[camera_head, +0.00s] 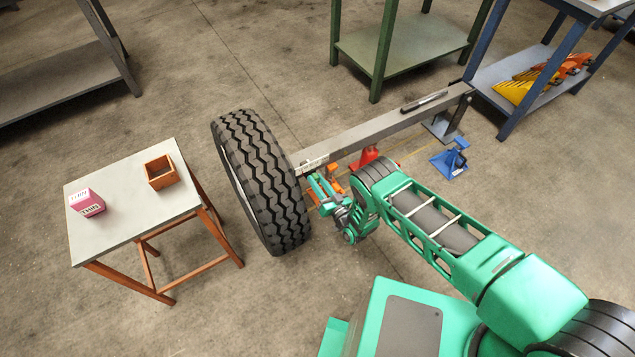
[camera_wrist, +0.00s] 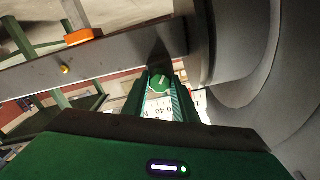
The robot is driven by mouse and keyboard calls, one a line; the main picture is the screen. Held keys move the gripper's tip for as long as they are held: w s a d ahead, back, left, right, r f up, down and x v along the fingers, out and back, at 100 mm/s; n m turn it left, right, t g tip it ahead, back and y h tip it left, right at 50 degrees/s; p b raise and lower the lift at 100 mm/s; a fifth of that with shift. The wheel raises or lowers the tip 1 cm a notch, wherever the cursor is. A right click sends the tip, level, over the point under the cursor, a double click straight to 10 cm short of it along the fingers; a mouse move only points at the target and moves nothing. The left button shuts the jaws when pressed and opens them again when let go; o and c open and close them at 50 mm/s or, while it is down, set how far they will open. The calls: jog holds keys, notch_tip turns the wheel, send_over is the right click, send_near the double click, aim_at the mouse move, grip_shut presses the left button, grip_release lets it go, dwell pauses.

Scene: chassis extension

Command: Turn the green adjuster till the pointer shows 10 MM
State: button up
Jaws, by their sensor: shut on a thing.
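The green adjuster (camera_wrist: 160,83) is a small round knob with a pale mark, seen in the wrist view between the fingertips of my gripper (camera_wrist: 162,90). The two green fingers are shut on it. Below it, a white scale (camera_wrist: 160,108) with black figures shows partly between the fingers, and the fingers cover some of it. I cannot make out the pointer or its reading. In the head view my gripper (camera_head: 318,186) reaches to the inner side of the tyre, under a white label (camera_head: 312,164) on the beam. The adjuster is not clear there.
The large black tyre (camera_head: 265,180) stands close left of my gripper. The grey beam (camera_head: 385,126) runs to the upper right, with a red stand (camera_head: 364,158) and a blue stand (camera_head: 450,160) nearby. A table (camera_head: 135,200) with two boxes stands at left.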

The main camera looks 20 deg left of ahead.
jog(key=m, duration=0.4)
jog(key=d+m, duration=0.1)
jog(key=m, duration=0.1)
jog(key=shift+w+f, duration=0.2)
jog(key=m, duration=0.4)
jog(key=shift+a, duration=0.1)
jog(key=shift+s+a+m, duration=0.1)
jog(key=shift+s+m, duration=0.05)
jog(key=shift+m, duration=0.25)
jog(key=shift+f, duration=0.1)
jog(key=o, duration=1)
jog(key=shift+o, duration=0.2)
jog(key=shift+a, duration=0.15)
